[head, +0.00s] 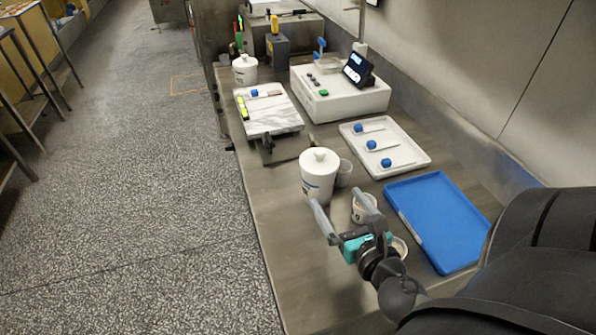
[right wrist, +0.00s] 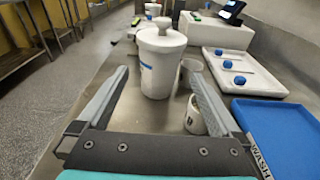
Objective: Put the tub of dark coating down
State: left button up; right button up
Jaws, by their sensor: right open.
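A white lidded tub (head: 319,180) with a round knob and a blue band stands upright on the steel bench. It also shows in the right wrist view (right wrist: 161,62), just beyond the fingertips. Its lid is on, so its contents are hidden. A second white lidded tub (head: 245,69) stands at the far end of the bench. I cannot tell from the labels which tub holds the dark coating. My right gripper (head: 338,198) is open and empty, with its fingers pointing at the near tub and apart from it. My left gripper is not in view.
Small white cups (head: 362,209) stand beside the right finger and near tub. A blue tray (head: 437,222) and a white tray (head: 415,160) with blue-handled tools lie right. A white scale (head: 335,100) and marble slab (head: 268,116) are behind. The bench's left front is clear.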

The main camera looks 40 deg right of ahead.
aim_at(326, 182)
jog(key=x, duration=0.9)
jog(key=shift+d+p, duration=0.1)
jog(key=shift+p, duration=0.25)
jog(key=shift+x, duration=2.7)
jog(key=shift+r, duration=0.2)
jog(key=shift+c, duration=0.3)
jog(key=c, duration=1.5)
jog(key=shift+w+r, duration=0.1)
grip_shut()
jog(key=shift+r, duration=0.15)
